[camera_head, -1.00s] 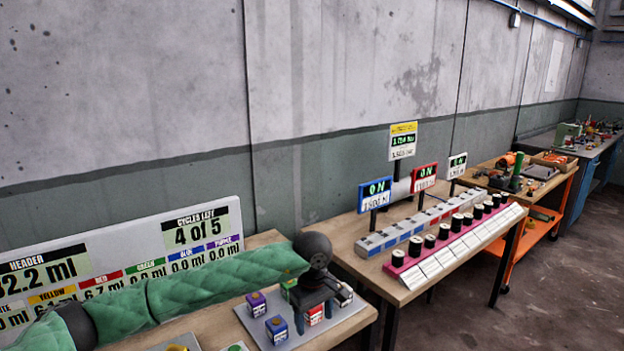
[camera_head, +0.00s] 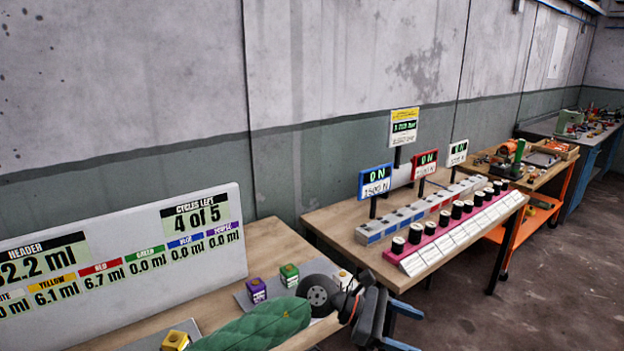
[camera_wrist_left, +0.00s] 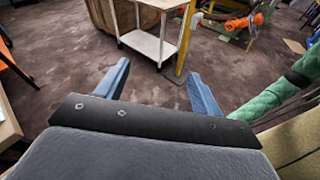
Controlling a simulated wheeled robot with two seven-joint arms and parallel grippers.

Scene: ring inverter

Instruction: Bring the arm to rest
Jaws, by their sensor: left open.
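My left arm (camera_head: 262,325), in a green quilted sleeve, comes in low in the head view. My left gripper (camera_head: 408,328) is past the near right corner of the near table, with its blue fingers apart. A green-sleeved arm (camera_wrist_left: 275,97) shows at the right of that view. My right gripper is not in view.
Purple (camera_head: 257,290) and green (camera_head: 289,275) blocks stand on the near table beside my forearm. A display board (camera_head: 130,262) stands behind. A white cart (camera_wrist_left: 150,42) stands across open floor.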

